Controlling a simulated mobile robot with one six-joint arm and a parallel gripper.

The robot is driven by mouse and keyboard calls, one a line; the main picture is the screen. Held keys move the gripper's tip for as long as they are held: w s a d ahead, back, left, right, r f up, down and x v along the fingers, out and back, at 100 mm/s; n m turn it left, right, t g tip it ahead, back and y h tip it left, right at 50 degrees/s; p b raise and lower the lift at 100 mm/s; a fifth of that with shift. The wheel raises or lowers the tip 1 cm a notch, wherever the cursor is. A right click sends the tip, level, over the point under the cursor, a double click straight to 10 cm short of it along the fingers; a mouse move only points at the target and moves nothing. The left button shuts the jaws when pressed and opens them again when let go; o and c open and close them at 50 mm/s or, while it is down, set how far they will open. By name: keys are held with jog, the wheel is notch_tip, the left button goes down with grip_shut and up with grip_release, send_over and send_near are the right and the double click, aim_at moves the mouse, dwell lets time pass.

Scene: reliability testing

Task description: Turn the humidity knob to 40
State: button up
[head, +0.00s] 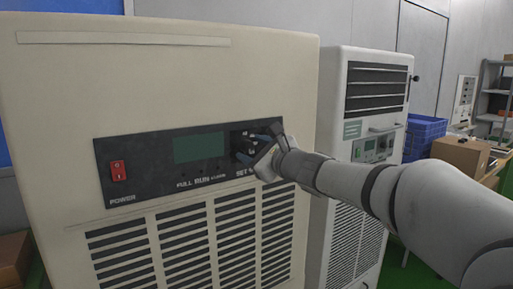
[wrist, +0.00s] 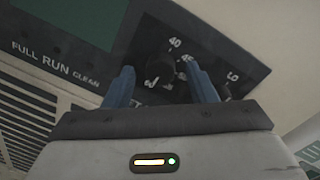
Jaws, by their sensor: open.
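The humidity knob (wrist: 160,68) is a dark round knob on the black control panel, with white numbers such as 40 and 45 printed around it. In the wrist view my gripper (wrist: 162,80) is open, one blue-grey finger on each side of the knob. I cannot tell whether the fingers touch it. In the head view my gripper (head: 250,150) is at the right end of the control panel (head: 140,152) and covers most of the knob. The knob's exact setting is too dark to read.
The panel sits on a beige cabinet (head: 70,100) with a red power switch (head: 118,171), a blank green display (head: 199,147) and vent slots below. A second white unit (head: 335,130) stands close at the right. Blue crates (head: 425,132) and a cardboard box (head: 461,154) are further right.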

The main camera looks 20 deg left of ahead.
jog(key=shift+w+a, duration=0.1)
jog(key=shift+c, duration=0.3)
jog(key=c, duration=0.9)
